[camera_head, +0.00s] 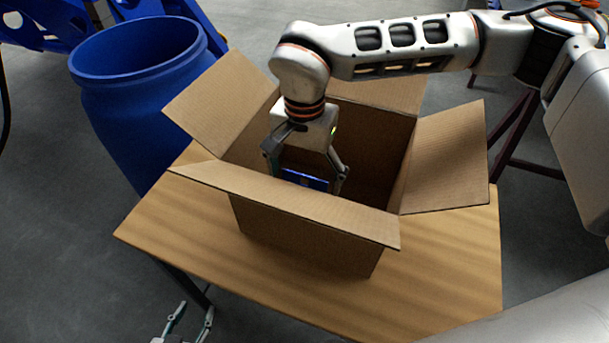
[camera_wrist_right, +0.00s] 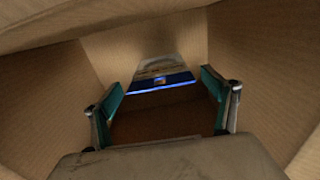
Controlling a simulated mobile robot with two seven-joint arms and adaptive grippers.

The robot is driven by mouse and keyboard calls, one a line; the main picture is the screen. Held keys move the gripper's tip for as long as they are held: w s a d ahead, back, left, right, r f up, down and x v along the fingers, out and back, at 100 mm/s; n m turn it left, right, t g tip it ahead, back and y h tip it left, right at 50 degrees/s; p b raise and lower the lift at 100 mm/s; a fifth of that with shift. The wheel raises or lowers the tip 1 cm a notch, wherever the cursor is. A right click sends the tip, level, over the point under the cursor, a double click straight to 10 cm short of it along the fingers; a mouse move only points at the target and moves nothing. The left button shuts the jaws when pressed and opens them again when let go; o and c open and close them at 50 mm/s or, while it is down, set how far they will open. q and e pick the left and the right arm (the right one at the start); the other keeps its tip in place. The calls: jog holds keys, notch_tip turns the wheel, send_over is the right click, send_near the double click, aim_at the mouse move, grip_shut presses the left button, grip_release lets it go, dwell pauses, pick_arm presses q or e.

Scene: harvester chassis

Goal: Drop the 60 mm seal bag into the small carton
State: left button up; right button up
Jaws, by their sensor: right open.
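The small carton (camera_head: 310,240) stands open on a wooden table, its flaps spread outward. My right gripper (camera_head: 308,184) reaches down into it, fingers apart. The 60 mm seal bag (camera_head: 303,178) shows as a blue strip between those fingers, inside the carton's opening. In the right wrist view the bag (camera_wrist_right: 162,80) has a blue band and a pale upper part, with small gaps between it and both finger pads. I cannot tell whether it rests on the carton's floor. My left gripper (camera_head: 195,309) is open and empty, low at the picture's bottom edge, away from the carton.
A blue barrel (camera_head: 140,90) stands behind and left of the wooden table (camera_head: 440,260). The carton's right flap (camera_head: 447,160) and front flap (camera_head: 290,203) stick out beside my right arm. The tabletop right of the carton is clear.

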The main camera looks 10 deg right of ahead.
notch_tip(320, 180, up, 13)
dwell(0.3)
jog(key=shift+f, duration=0.15)
